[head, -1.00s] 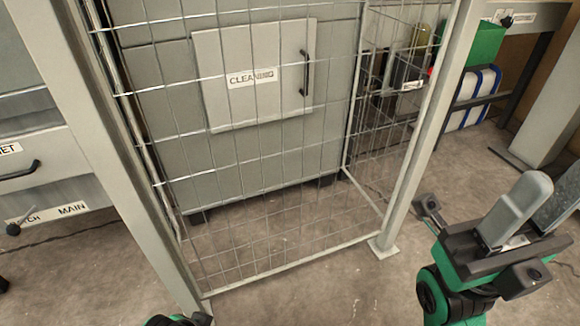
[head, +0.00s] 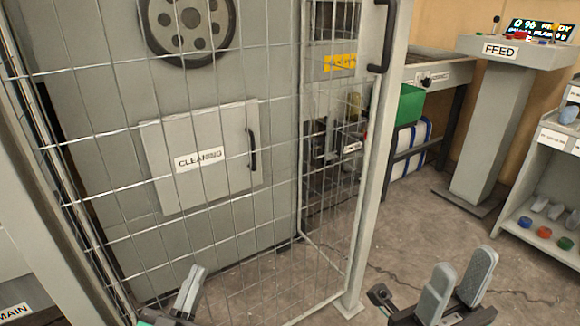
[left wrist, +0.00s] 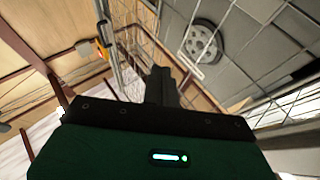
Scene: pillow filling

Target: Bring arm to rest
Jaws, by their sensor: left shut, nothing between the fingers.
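My left gripper (head: 192,280) is at the bottom of the head view, in front of the mesh cage. Its fingers are together with nothing between them. In the left wrist view its dark fingers (left wrist: 161,86) point up toward the mesh, with the wheel beyond. My right gripper (head: 460,278) is at the lower right of the head view, over the floor. Its two grey fingers stand apart and nothing shows between them. The rest of both arms is out of the head view.
The wire mesh door (head: 225,225) with a black handle (head: 380,38) stands before a grey machine with a CLEANING hatch (head: 200,185). A FEED pedestal (head: 482,130) and a shelf (head: 545,205) with small parts stand at the right. Floor (head: 420,240) shows between cage and pedestal.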

